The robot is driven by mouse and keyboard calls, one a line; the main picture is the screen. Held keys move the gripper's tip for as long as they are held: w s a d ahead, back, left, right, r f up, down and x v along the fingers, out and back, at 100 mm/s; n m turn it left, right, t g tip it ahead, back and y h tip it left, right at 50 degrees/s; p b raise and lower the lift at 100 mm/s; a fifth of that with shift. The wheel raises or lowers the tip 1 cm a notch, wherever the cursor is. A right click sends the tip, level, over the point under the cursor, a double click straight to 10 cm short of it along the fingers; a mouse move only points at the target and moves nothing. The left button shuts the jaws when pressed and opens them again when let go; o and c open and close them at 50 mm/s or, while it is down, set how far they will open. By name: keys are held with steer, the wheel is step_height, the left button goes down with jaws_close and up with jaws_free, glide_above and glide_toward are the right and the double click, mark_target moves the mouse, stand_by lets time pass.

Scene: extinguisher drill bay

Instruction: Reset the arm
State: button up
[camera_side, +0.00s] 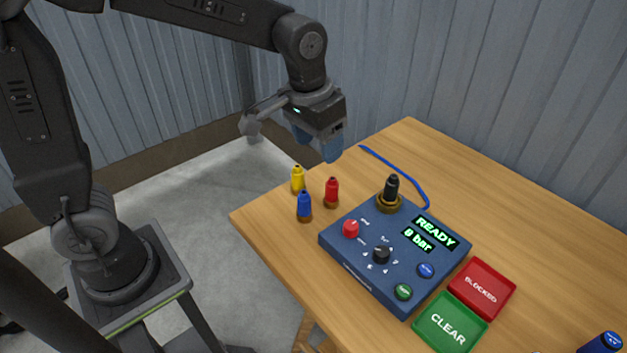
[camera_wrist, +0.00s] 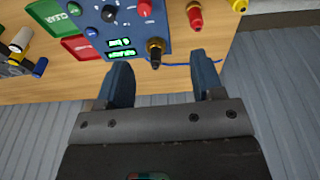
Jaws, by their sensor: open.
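My gripper (camera_side: 318,145) hangs above the back left edge of the wooden table, pointing down, clear of everything. In the wrist view my gripper (camera_wrist: 165,85) has its two blue fingers spread apart with nothing between them. A blue control box (camera_side: 340,244) sits on the table, its display reading "READY" and "0 bar". A black nozzle-like piece (camera_side: 391,188) stands upright in a brass ring at the box's back corner; it also shows just beyond my fingertips in the wrist view (camera_wrist: 155,49).
Yellow (camera_side: 298,180), red (camera_side: 332,191) and blue (camera_side: 304,206) nozzle pieces stand left of the box. A red BLOCKED tray (camera_side: 482,287) and green CLEAR tray (camera_side: 449,323) lie right. A blue hose (camera_side: 395,170) runs behind. The table's back right (camera_side: 520,215) is bare.

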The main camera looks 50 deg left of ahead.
steer(key=s+a+r+t, duration=0.2)
steer(key=s+a, duration=0.1)
steer(key=s, duration=0.4)
steer(key=s+a+r+t, duration=0.1)
steer(key=s+a, duration=0.2)
steer(key=s, duration=0.5)
steer(key=shift+s+r+t, duration=0.25)
steer(key=shift+r+t, duration=0.1)
steer(key=shift+t, duration=0.05)
steer(key=shift+c, duration=0.4)
stand_by(0.4)
